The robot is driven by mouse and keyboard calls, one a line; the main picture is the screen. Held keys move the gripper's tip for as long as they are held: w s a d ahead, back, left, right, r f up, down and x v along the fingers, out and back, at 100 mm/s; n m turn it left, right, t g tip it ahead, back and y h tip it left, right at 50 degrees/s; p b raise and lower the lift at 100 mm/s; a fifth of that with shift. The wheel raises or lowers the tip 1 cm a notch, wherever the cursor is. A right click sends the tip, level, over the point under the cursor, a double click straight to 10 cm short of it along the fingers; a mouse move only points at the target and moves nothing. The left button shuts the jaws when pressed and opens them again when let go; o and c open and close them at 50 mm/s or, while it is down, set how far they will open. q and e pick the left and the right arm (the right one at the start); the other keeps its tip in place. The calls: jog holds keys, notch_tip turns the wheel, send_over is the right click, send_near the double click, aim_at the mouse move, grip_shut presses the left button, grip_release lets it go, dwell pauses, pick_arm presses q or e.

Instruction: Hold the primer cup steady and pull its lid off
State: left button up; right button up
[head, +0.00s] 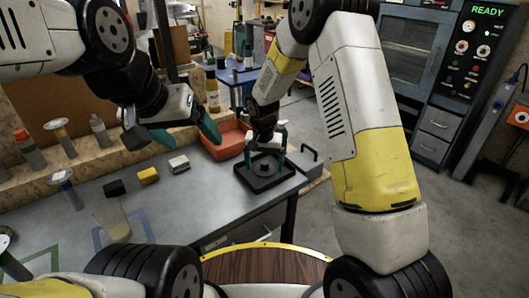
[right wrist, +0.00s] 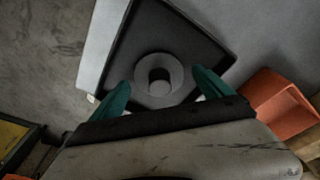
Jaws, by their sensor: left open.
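A small round grey piece with a dark round centre, which looks like the primer cup with its lid (head: 264,168), sits in a square black tray (head: 262,185) on the workbench. It also shows in the right wrist view (right wrist: 146,90), seen from above. I cannot make out a seam between cup and lid. My right gripper (head: 264,158) is open above the tray, its teal fingers on either side of the cup; in the right wrist view (right wrist: 163,92) gaps show beside the cup. My left gripper (head: 178,137) is open and empty, raised over the bench left of the tray.
An orange bin (head: 228,140) stands behind the tray. A yellow block (head: 148,176), a black block (head: 114,188) and a pale block (head: 179,164) lie to the left. Several bottles stand along the left shelf. The bench's front middle is mostly clear.

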aim_at(264, 172)
notch_tip(264, 172, up, 12)
jog(key=s, duration=0.2)
jog(key=s+d+r+t+y, duration=0.1)
jog(key=s+d+r+t, duration=0.1)
jog(key=s+d+r, duration=0.85)
jog(key=s+d+r+n+t, duration=0.1)
jog(key=s+d+r, duration=0.1)
jog(key=s, duration=0.5)
jog(key=s+d+r+n+t+y, duration=0.1)
jog(key=s+r, duration=0.2)
jog(key=s, duration=0.4)
jog(key=shift+d+r, duration=0.2)
jog(key=shift+d, duration=0.2)
